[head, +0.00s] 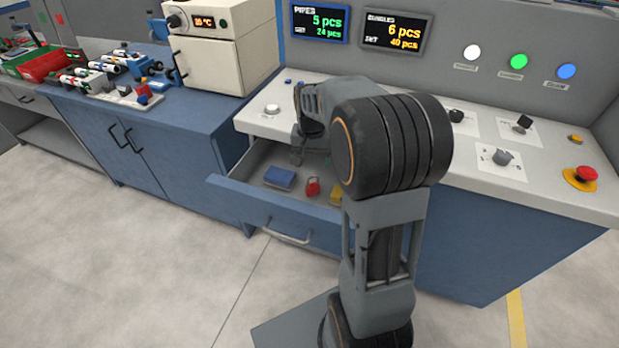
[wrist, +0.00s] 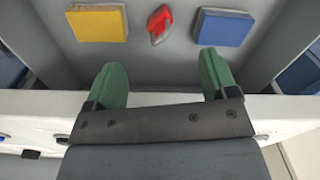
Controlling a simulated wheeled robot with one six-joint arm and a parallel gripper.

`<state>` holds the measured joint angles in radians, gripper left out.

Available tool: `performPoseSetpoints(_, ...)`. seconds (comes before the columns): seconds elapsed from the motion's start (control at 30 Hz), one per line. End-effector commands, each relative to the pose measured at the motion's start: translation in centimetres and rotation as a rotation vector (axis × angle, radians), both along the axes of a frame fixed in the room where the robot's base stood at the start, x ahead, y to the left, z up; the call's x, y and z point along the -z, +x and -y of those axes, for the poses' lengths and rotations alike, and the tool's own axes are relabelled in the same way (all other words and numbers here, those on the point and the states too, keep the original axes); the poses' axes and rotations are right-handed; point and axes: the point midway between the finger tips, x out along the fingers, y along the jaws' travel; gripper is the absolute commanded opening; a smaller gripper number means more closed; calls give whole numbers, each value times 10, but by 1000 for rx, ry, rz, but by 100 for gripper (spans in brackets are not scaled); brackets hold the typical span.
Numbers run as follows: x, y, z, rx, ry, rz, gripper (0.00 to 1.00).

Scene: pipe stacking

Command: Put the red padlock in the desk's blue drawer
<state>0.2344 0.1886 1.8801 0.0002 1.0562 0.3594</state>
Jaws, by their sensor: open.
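The red padlock (head: 312,186) lies inside the open blue drawer (head: 275,212) of the desk, between a blue block and a yellow block. It also shows in the wrist view (wrist: 160,24), top centre, beyond my fingertips. My gripper (wrist: 165,75) has two green fingers set wide apart with nothing between them. It is over the drawer, apart from the padlock. In the head view my arm hides part of the drawer's right side, and the fingers are hard to make out there.
The blue block (head: 279,178) and the yellow block (head: 322,192) lie on the drawer floor beside the padlock. The desk top (head: 262,128) carries knobs and a red stop button (head: 586,174). A blue cabinet (head: 150,150) with an oven-like box (head: 215,60) stands to the left.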

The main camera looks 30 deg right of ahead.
Motion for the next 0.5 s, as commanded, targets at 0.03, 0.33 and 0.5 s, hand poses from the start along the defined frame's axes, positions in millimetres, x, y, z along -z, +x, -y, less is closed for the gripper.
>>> performPoseSetpoints(0.03, -10, -10, -10, -39, -4, 19, 79)
performPoseSetpoints(0.33, -33, -99, -73, -378, -43, 154, 79)
performPoseSetpoints(0.5, -29, -136, -90, -513, -62, 207, 79)
